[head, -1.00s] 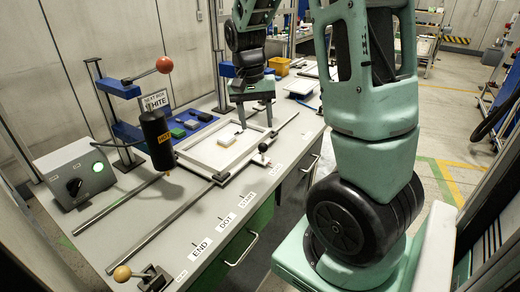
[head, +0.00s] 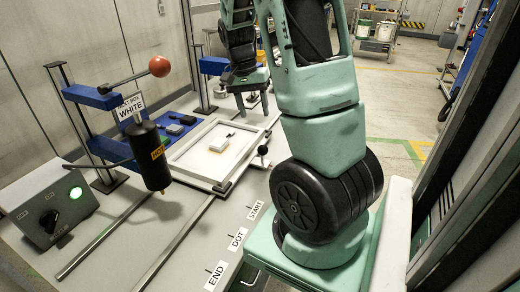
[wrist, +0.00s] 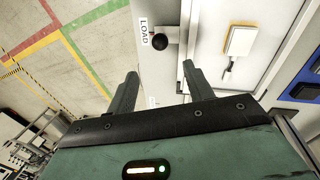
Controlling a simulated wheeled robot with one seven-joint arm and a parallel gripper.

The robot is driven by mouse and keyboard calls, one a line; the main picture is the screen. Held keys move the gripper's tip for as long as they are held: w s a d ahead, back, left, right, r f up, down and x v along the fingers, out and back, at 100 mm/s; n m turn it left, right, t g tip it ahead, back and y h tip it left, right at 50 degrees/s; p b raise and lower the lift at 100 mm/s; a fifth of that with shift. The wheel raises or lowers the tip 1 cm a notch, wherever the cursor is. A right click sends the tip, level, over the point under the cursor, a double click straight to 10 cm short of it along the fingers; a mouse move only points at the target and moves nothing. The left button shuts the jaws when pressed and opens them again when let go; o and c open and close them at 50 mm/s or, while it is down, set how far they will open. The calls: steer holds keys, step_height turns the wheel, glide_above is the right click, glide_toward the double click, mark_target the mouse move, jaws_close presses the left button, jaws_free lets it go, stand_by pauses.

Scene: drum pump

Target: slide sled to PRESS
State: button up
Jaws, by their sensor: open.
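The sled (head: 186,163) is a white rectangular frame on two metal rails. A small white box (head: 222,142) lies in it and also shows in the wrist view (wrist: 240,42). A black ball knob (head: 262,151) stands at the sled's near right side. In the wrist view the knob (wrist: 160,41) is beside the LOAD label (wrist: 144,32). My gripper (head: 252,103) is open and empty, beyond the sled's far right corner in the head view. In the wrist view the knob appears ahead of the gap between the fingers (wrist: 160,72), not between them. I see no PRESS label.
A black HOT cylinder (head: 150,158) hangs over the rails, with a red-ball lever (head: 159,66) above. A control box (head: 52,212) with a green light stands left. The rails' near stretch is clear.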

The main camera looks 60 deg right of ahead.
mark_target(262, 146)
steer(key=s+f, duration=0.1)
steer(key=f, duration=0.4)
steer(key=s+f, duration=0.1)
steer(key=f, duration=0.8)
steer(key=shift+s+d+f, duration=0.3)
steer(key=shift+s+d, duration=0.1)
